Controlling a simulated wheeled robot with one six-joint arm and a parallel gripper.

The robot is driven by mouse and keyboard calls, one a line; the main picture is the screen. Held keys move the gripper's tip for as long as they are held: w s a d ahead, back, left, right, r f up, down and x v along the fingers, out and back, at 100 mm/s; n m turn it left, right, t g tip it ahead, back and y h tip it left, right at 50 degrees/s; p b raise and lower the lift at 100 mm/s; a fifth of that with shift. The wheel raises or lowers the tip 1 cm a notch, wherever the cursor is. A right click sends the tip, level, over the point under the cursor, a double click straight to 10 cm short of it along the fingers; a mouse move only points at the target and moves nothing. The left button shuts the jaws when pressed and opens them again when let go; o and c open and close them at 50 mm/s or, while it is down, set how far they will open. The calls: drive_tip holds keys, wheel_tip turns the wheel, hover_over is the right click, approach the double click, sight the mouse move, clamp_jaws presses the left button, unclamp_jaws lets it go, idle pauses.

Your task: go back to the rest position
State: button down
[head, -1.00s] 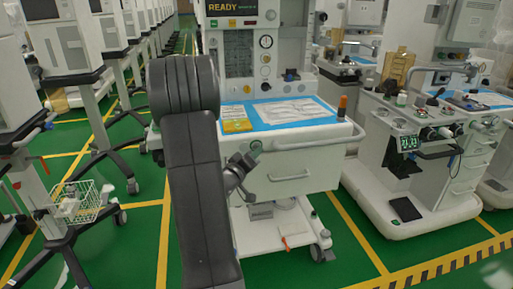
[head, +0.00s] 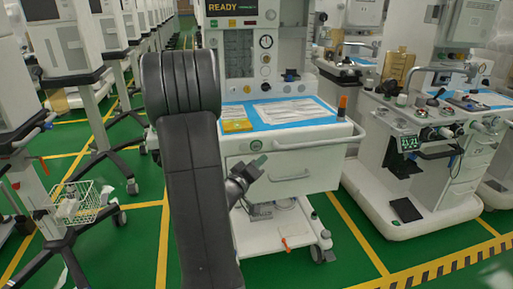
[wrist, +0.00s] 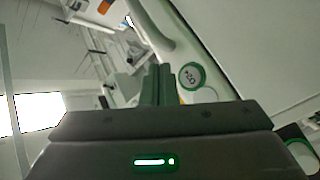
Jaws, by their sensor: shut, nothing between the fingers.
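My gripper (head: 258,162) is in front of the drawer front of the middle anaesthesia cart (head: 300,170), just below a round green-rimmed fitting (head: 257,147). In the wrist view my gripper's two fingers (wrist: 158,85) are together, with nothing between them. Beside them, to the right, is a round green-rimmed label (wrist: 192,75). I cannot tell how far the fingertips are from the cart. My arm hides part of the cart's left side in the head view.
Another cart (head: 430,170) stands to the right. A stand with a wire basket (head: 82,205) is at the left. Green floor shows between them.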

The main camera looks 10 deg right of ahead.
drive_tip(key=shift+w, duration=0.1)
drive_tip(key=shift+s+d+b, duration=0.1)
drive_tip(key=shift+s+b, duration=0.65)
drive_tip(key=shift+s, duration=1.25)
